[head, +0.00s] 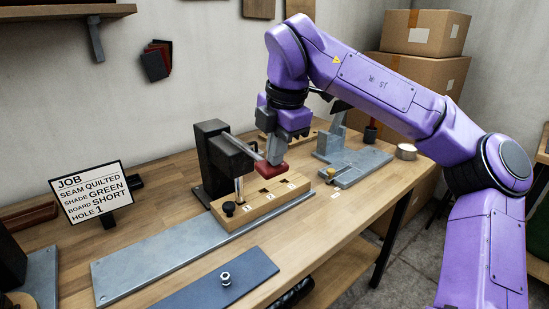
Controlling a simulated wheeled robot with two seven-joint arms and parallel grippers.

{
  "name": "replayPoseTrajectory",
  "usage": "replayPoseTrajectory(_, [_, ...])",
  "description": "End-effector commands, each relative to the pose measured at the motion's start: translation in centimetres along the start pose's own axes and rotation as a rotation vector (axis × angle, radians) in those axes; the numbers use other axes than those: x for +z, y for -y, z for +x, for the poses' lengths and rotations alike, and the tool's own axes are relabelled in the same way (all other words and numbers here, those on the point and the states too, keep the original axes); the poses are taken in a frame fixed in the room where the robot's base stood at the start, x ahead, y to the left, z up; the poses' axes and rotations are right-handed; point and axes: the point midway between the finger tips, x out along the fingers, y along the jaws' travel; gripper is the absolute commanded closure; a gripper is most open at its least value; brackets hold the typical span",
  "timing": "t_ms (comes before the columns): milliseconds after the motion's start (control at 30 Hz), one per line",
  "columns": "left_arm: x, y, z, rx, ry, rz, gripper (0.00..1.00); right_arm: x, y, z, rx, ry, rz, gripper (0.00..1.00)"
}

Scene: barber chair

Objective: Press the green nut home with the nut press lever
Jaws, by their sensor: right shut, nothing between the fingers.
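The nut press has a black post (211,155) and a dark head, with a plunger rod (239,190) coming down near the wooden board. Its lever (246,148) runs right to a red handle (269,171). My right gripper (276,160) points down, shut and empty, right at the red handle; whether it touches cannot be told. The wooden board (263,202) has marks 1, 2 and 3 and a dark knob at its left end. No green nut can be made out. My left gripper is not in view.
A job card (91,192) reads quilted, green, short, hole 1. A metal nut (226,279) sits on a blue mat (200,293) in front. A long grey plate (150,262) lies left. A grey fixture (350,168) stands right, with a tape roll (406,152) behind.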

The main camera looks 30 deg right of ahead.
Motion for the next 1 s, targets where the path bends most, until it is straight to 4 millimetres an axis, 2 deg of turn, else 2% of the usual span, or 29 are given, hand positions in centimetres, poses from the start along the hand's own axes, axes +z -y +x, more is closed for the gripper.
replayPoseTrajectory(33, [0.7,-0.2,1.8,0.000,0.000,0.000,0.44,0.0,0.3,1.4,0.018,0.001,0.001,1.00])
replayPoseTrajectory(133, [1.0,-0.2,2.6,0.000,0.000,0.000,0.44,-0.1,0.2,1.6,0.043,0.001,-0.002,1.00])
replayPoseTrajectory(633, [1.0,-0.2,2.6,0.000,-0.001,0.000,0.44,-0.3,0.3,1.7,0.039,-0.001,-0.006,1.00])
replayPoseTrajectory(767, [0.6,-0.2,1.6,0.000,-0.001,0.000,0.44,-0.4,0.1,-0.1,0.046,-0.001,-0.007,1.00])
replayPoseTrajectory(900, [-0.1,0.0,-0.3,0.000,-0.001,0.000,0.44,-0.6,-0.4,-3.7,0.066,0.000,-0.011,1.00])
replayPoseTrajectory(1000, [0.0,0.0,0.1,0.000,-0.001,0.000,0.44,-0.6,-0.3,-5.8,0.074,0.001,-0.008,1.00])
